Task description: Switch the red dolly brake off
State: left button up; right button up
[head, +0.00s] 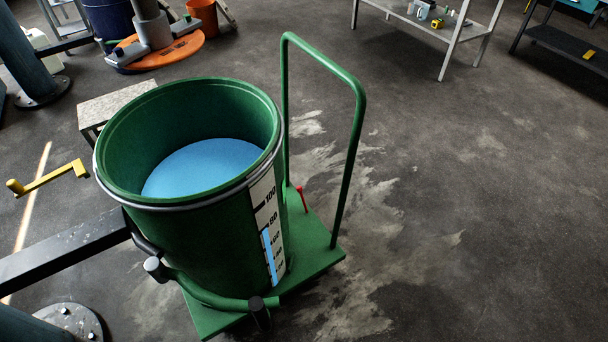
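The red dolly brake (301,198) is a small red lever standing up from the green dolly's deck, just right of the drum and near the foot of the push handle. It looks roughly upright with a slight lean. The green dolly (318,250) has a tall looped green handle (348,155) at its far right side. A large green drum (190,245) holding blue liquid (203,168) stands on the dolly and hides much of its deck. Neither of my grippers is in the head view.
A dark beam with a clamp (154,265) reaches the drum from the left. A yellow crank (48,180) is at left. A metal shelf (430,22) is at the back. The floor to the right (490,220) is clear.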

aim_at(299, 189)
jog(key=i+l+u, duration=0.2)
jog(key=l, duration=0.2)
jog(key=i+l+u, duration=0.2)
jog(key=l, duration=0.25)
jog(key=l+u, duration=0.25)
jog(key=l, duration=0.2)
jog(key=i+l+u, duration=0.2)
jog(key=l, duration=0.3)
jog(key=i+l+u, duration=0.3)
jog(key=l, duration=0.15)
jog(key=i+l+u, duration=0.1)
jog(key=l+u, duration=0.25)
jog(key=l, duration=0.15)
jog(key=i+l+u, duration=0.1)
jog(key=l+u, duration=0.2)
jog(key=l, duration=0.2)
jog(key=l+u, duration=0.35)
jog(key=l, duration=0.2)
